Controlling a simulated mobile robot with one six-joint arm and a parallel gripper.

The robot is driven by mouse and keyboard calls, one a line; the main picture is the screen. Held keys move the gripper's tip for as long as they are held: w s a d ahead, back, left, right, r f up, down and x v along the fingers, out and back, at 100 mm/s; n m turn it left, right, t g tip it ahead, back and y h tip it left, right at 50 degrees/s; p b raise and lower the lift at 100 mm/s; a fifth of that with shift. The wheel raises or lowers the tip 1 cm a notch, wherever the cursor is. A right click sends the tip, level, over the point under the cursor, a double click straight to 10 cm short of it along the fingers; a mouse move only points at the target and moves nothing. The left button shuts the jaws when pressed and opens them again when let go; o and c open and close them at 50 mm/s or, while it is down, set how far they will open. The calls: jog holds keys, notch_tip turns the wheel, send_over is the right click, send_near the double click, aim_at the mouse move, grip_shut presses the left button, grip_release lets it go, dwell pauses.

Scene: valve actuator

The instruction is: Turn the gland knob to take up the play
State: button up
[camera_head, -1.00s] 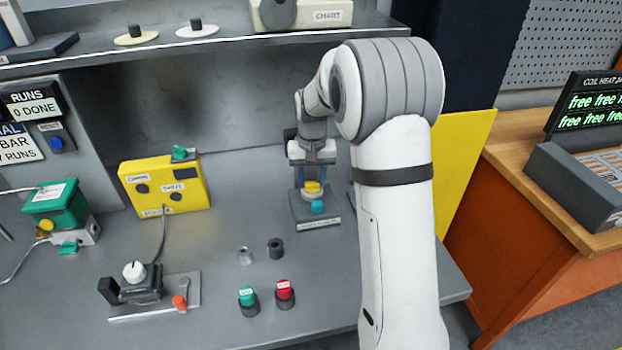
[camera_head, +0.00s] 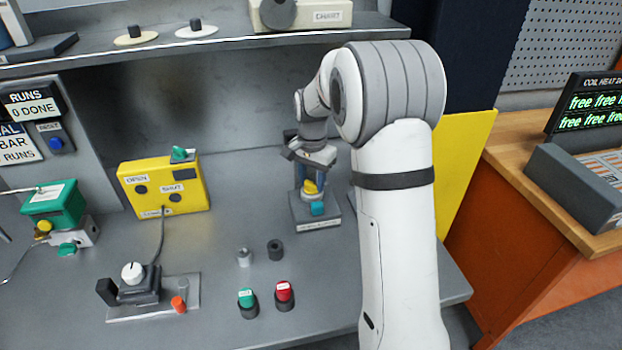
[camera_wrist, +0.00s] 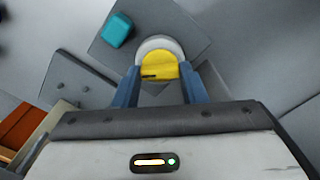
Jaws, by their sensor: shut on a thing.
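The gland knob is the yellow knob (camera_head: 311,187) on a small grey stand (camera_head: 300,214) at the back of the bench. It also shows in the wrist view (camera_wrist: 159,68), on a round pale collar. My gripper (camera_head: 309,184) points down over it, with its blue fingers (camera_wrist: 166,84) on either side of the knob, shut on it. The gripper is turned at an angle to the stand. A teal block (camera_head: 317,208) sits on the stand in front of the knob, and it shows at the upper left of the wrist view (camera_wrist: 116,30). The knob's far underside is hidden.
A yellow OPEN/SHUT box (camera_head: 165,187) stands to the left. A small grey cylinder (camera_head: 244,258), a dark one (camera_head: 275,250), and green (camera_head: 247,298) and red (camera_head: 284,291) buttons stand in front. A shelf (camera_head: 200,42) runs above. Bench between these is bare.

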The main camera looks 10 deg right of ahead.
aim_at(312, 183)
dwell(0.4)
jog(key=o, duration=1)
notch_tip(312, 183, up, 7)
jog(key=shift+r, duration=0.45)
